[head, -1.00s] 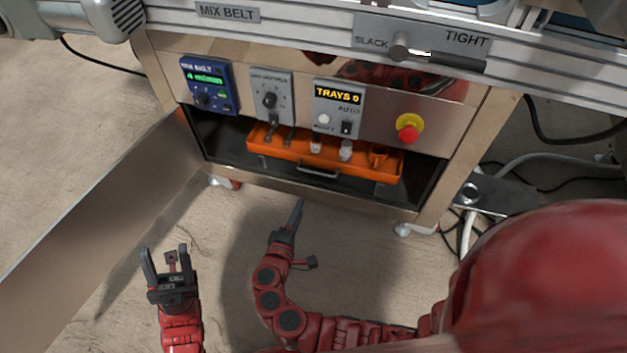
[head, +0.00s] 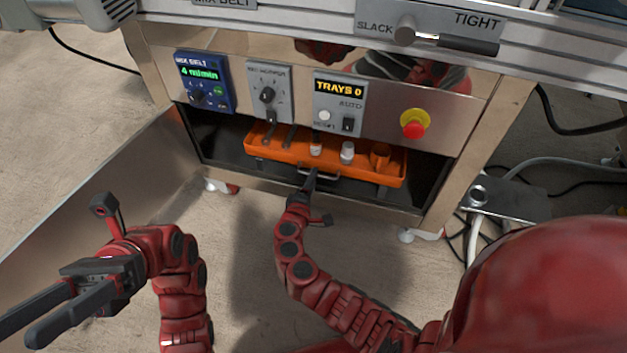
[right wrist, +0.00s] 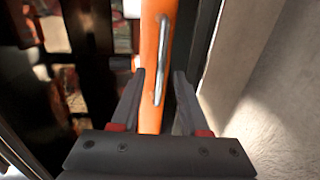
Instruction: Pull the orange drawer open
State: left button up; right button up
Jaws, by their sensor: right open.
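The orange drawer (head: 275,150) sits in the dark opening of the cabinet, under the control panels. Its metal handle (head: 330,176) is on its front and also shows in the right wrist view (right wrist: 160,62). My right gripper (head: 311,175) is at the handle; in the head view its fingers overlap the handle. In the right wrist view, the two fingers (right wrist: 159,75) are apart, with the orange front (right wrist: 149,40) and the handle's lower end lined up between them. I cannot tell whether they touch. My left gripper (head: 25,325) is open and empty at lower left, away from the drawer.
The drawer holds white-topped bottles (head: 347,152) and an orange cup (head: 380,155). Above are the blue belt panel (head: 205,82), the trays panel (head: 340,100) and a red stop button (head: 413,130). A metal panel (head: 100,185) stands at left. Cables lie at right.

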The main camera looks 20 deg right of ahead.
pick_arm(q)
jog(key=shift+s+a+r+m+t+y, duration=0.1)
jog(key=shift+s+a+m+t+y, duration=0.3)
jog(key=shift+s+t, duration=0.2)
jog(key=shift+s+a+r+m+t+y, duration=0.1)
jog(key=shift+s+a+m+t+y, duration=0.25)
jog(key=shift+s+t, duration=0.2)
pick_arm(e)
jog(key=shift+x, duration=0.75)
grip_shut()
